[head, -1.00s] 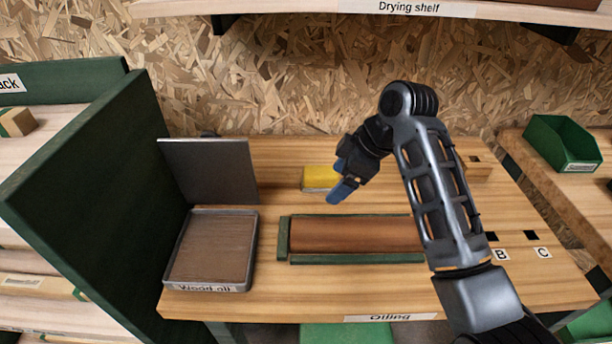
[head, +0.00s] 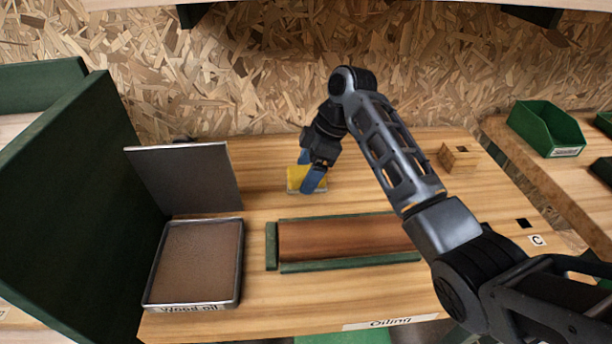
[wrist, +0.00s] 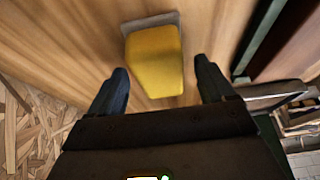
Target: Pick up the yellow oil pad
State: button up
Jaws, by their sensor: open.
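The yellow oil pad (head: 294,182) lies on the wooden bench, behind the green-edged wooden board. In the wrist view the pad (wrist: 155,62) is a yellow block on a grey base, ahead of and between the two blue fingertips. My gripper (head: 312,178) is open, its blue fingers pointing down at the pad and hiding part of it in the head view. In the wrist view my gripper (wrist: 163,82) has nothing between its fingers that it clearly touches; I cannot tell the exact height gap.
A wood oil tray (head: 240,262) with a raised grey lid (head: 188,178) stands to the left. The wooden board in its green holder (head: 350,265) lies in front. A small wooden block (head: 460,158) is at the right. A chipboard wall stands behind.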

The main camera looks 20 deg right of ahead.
jog(key=shift+a+f, duration=0.15)
jog(key=shift+f, duration=0.25)
jog(key=c, duration=1)
